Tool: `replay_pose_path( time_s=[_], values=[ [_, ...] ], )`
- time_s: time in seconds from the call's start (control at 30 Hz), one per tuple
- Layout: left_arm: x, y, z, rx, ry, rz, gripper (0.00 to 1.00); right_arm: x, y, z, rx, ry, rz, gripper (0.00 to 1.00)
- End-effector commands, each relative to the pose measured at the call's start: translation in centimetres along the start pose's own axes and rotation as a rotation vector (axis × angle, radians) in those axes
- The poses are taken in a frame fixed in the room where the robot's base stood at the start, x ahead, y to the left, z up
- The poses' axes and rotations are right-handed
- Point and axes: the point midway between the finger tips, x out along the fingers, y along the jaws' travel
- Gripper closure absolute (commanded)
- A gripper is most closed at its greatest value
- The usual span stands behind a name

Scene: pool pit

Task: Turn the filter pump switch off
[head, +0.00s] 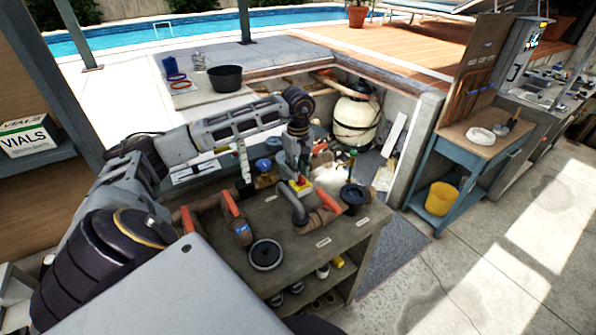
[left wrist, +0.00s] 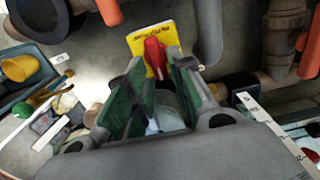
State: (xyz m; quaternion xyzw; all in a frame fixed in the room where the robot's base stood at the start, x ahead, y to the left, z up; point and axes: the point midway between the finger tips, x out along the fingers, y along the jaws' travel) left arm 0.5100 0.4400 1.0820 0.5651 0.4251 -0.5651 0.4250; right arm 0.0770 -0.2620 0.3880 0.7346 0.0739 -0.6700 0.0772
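The filter pump switch shows in the left wrist view as a red handle (left wrist: 155,57) on a yellow plate (left wrist: 140,41) with dark lettering. In the head view only a little of the yellow plate (head: 301,186) shows below my gripper. My left gripper (head: 300,174) points down over the plate at the back of the bench. In the left wrist view the green-padded fingers (left wrist: 160,75) stand apart, with the red handle in line with the gap at their tips. I cannot tell whether they touch it. My right gripper is not in view.
A cream filter tank (head: 355,122) stands behind. A blue cart (head: 480,145) with a yellow bucket (head: 441,198) is right.

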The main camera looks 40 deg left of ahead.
Motion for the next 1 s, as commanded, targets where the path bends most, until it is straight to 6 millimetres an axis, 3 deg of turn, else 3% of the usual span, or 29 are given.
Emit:
replay_pose_path(
  time_s=[0.2, 0.53, 0.73, 1.0],
  values=[
    [1.1, 0.0, 0.0, 0.0, -0.001, 0.0, 0.77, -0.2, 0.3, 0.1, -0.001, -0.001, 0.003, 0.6],
    [1.3, 0.0, 0.0, 0.0, -0.001, 0.0, 0.77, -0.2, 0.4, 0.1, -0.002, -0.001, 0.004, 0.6],
    [1.3, 0.0, 0.0, 0.0, 0.0, 0.0, 1.0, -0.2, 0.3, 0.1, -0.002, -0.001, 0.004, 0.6],
    [1.3, 0.0, 0.0, -0.006, 0.0, 0.001, 1.0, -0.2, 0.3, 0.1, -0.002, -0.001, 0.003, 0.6]
  ],
)
